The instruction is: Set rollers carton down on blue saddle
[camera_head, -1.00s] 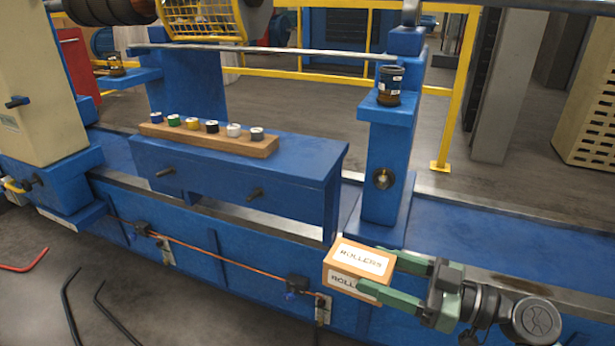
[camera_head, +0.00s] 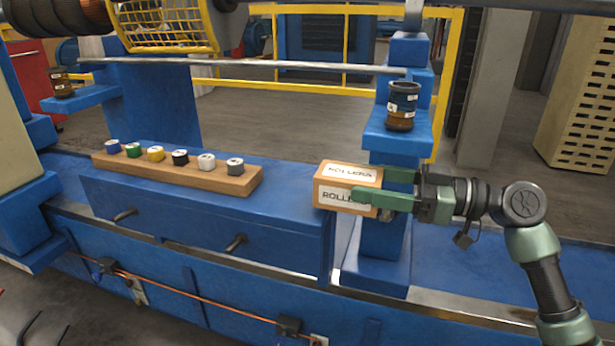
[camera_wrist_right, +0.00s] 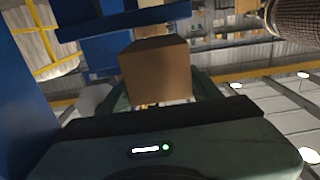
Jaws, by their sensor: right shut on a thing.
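The rollers carton (camera_head: 346,188) is a small tan box with white ROLLERS labels. My right gripper (camera_head: 382,186) is shut on it from the right, with green fingers along its sides. The carton is held level at the right end of the blue saddle (camera_head: 290,205), a blue bench-like block with two dark knobs on its front. Whether the carton touches the saddle top cannot be told. In the right wrist view the carton (camera_wrist_right: 156,72) shows as a plain brown face between the fingers. My left gripper is not in view.
A wooden strip (camera_head: 170,173) with several coloured spools lies along the saddle top. Its right part is bare. A blue post (camera_head: 385,235) stands right behind the gripper, with a dark jar (camera_head: 402,105) on its ledge. A metal rod (camera_head: 240,66) runs across behind.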

